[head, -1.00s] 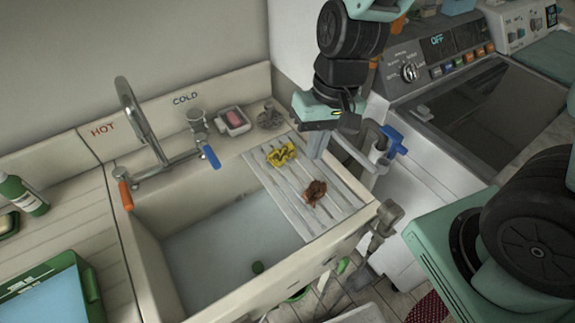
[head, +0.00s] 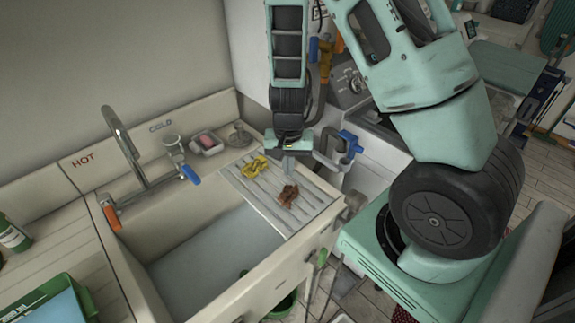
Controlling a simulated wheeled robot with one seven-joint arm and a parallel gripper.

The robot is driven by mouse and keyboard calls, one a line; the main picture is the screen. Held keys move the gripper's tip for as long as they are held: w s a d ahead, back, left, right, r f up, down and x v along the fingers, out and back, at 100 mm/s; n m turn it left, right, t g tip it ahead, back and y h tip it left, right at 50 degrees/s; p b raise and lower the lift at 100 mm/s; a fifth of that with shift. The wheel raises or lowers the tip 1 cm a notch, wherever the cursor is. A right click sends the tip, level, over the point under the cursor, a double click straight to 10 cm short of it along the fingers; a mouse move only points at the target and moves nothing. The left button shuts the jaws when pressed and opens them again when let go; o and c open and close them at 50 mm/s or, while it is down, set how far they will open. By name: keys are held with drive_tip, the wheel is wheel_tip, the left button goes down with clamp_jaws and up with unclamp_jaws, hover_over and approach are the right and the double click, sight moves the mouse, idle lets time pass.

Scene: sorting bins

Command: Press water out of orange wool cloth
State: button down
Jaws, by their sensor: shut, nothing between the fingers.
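The orange wool cloth (head: 288,195), a crumpled brownish-orange lump, lies on the slatted draining rack (head: 318,200) at the right side of the sink. A yellow cloth (head: 255,168) lies on the same rack, to its left and farther back. My gripper (head: 288,171) points down just behind the orange cloth and to the right of the yellow one. It is shut and empty. I cannot tell its exact height above the rack, and my wrist partly hides its fingers.
The sink basin (head: 215,250) holds pale water. A tap (head: 125,140) and a blue-handled valve (head: 188,172) stand behind it. A soap dish (head: 205,143) sits on the back ledge. A clamp with a blue part (head: 348,140) is right of my gripper. A green tray (head: 50,300) is front left.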

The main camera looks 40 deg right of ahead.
sight(289, 191)
drive_tip(key=shift+f+b, duration=0.5)
drive_tip(key=shift+f, duration=0.5)
drive_tip(key=shift+f, duration=0.2)
drive_tip(key=shift+f+b, duration=2)
drive_tip(key=shift+f, duration=0.05)
idle(0.8)
drive_tip(key=shift+r+p, duration=0.7)
drive_tip(key=shift+r, duration=0.05)
drive_tip(key=shift+f, duration=0.25)
drive_tip(key=shift+f+b, duration=0.6)
drive_tip(key=shift+b, duration=0.15)
drive_tip(key=shift+r, duration=0.1)
idle(1.2)
